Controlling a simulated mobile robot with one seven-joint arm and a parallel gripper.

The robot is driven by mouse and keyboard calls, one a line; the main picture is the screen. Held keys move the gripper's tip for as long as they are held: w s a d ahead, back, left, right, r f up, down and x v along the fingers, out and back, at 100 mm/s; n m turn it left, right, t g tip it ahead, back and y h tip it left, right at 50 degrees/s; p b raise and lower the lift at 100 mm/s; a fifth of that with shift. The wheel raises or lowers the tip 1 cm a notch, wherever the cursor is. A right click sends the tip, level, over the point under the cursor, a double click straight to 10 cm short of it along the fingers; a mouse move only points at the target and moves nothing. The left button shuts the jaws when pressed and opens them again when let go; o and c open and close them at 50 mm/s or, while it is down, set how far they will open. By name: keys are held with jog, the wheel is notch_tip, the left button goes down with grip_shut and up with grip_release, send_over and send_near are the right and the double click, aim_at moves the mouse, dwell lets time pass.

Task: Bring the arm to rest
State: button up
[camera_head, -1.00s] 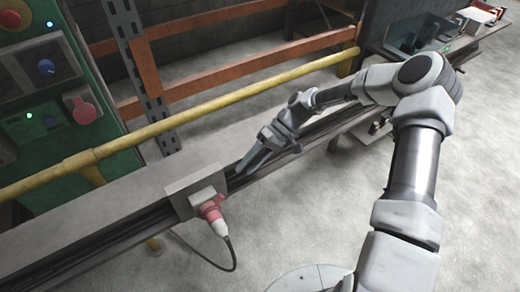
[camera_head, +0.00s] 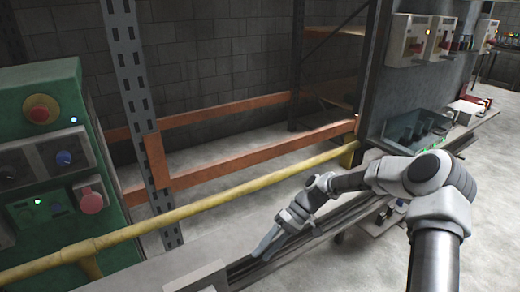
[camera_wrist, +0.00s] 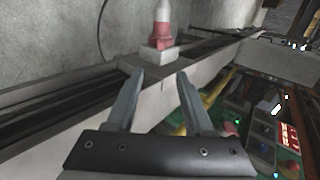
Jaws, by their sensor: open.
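My arm reaches from the lower right of the head view to my gripper (camera_head: 268,242), which is over the long grey bench rail (camera_head: 325,222). In the wrist view my gripper (camera_wrist: 160,78) has its two fingers apart, with nothing held between them. A red and white plug (camera_wrist: 162,28) stands beyond the fingertips in the wrist view, at a grey socket box (camera_wrist: 160,54). In the head view only the top of the socket box (camera_head: 202,277) shows at the bottom edge, left of my gripper.
A yellow rail (camera_head: 215,202) runs behind the bench. A green control panel (camera_head: 55,185) with buttons stands at left. A grey post (camera_head: 138,110) and orange beams (camera_head: 235,163) stand behind. A glass-sided box (camera_head: 415,130) is at right. The floor (camera_head: 485,225) at right is clear.

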jog(key=s+d+r+m+t+h+p, duration=0.2)
jog(key=s+r, duration=0.5)
jog(key=r, duration=0.5)
jog(key=s+d+r+m+t+h+p, duration=0.2)
jog(key=s+d+r+t+p, duration=0.3)
jog(key=r, duration=0.8)
jog(key=s+d+r+m+t+h+p, duration=0.2)
jog(key=s+d+r+t+h+p, duration=0.1)
jog(key=s+r, duration=0.7)
notch_tip(320, 180, up, 3)
jog(key=shift+s+d+t+h+p, duration=0.15)
jog(key=shift+d+t+h+p, duration=0.25)
jog(key=shift+d+h+p, duration=0.3)
jog(key=shift+d, duration=0.15)
jog(key=shift+c, duration=0.2)
